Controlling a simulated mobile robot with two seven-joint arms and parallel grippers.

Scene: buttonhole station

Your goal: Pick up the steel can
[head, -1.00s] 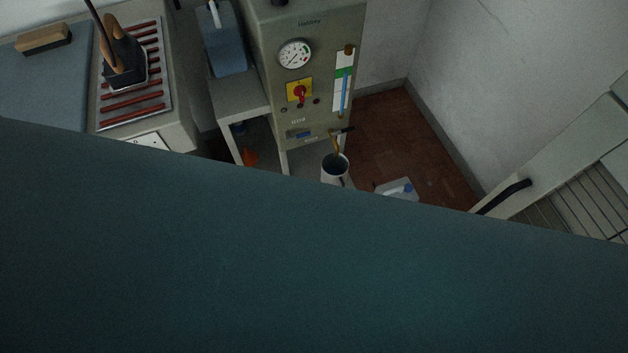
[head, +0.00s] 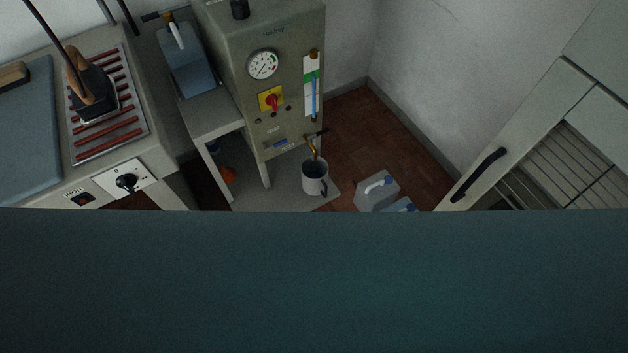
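A pale, can-like vessel with a dark inside and a side handle (head: 315,179) stands upright under the brass tap of the boiler. It looks like the steel can, though its material is hard to tell. It rests on the low grey shelf (head: 273,198) at the boiler's foot. Neither of my grippers shows in the head view, and nothing touches the vessel.
A wide dark teal surface (head: 314,285) fills the lower foreground. The boiler (head: 280,45) has a gauge and red switch. Plastic jugs (head: 376,191) stand on the floor. An iron (head: 90,92) sits on a ribbed rest at left. A handled door (head: 520,135) is at right.

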